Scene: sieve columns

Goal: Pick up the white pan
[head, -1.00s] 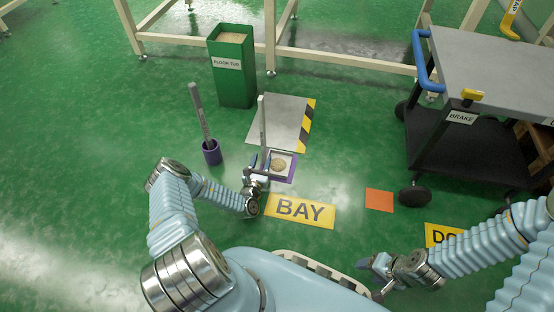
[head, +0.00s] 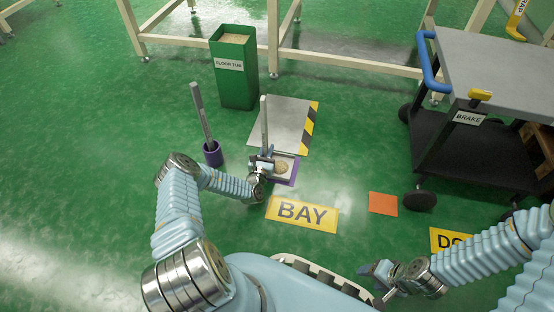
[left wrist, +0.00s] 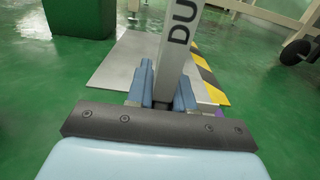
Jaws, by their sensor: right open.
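The white pan (head: 291,163) sits on a purple square (head: 279,181) on the floor, with a round tan patch in it. Its grey upright handle (head: 264,115) rises at its left side. The handle (left wrist: 178,40) also shows in the left wrist view, with dark letters "DU" on it. My left gripper (head: 264,160) is low at the handle, with one blue finger on each side of it (left wrist: 163,92). I cannot tell whether the fingers press on it. My right gripper (head: 372,272) is open and empty at the lower right, away from the pan.
A grey plate (head: 275,120) with a striped edge lies behind the pan. A purple cup (head: 212,154) holding a grey-handled tool stands to the left. A green floor tub (head: 236,85) is behind. A black cart (head: 455,150) stands right. Floor around the BAY sign (head: 303,223) is clear.

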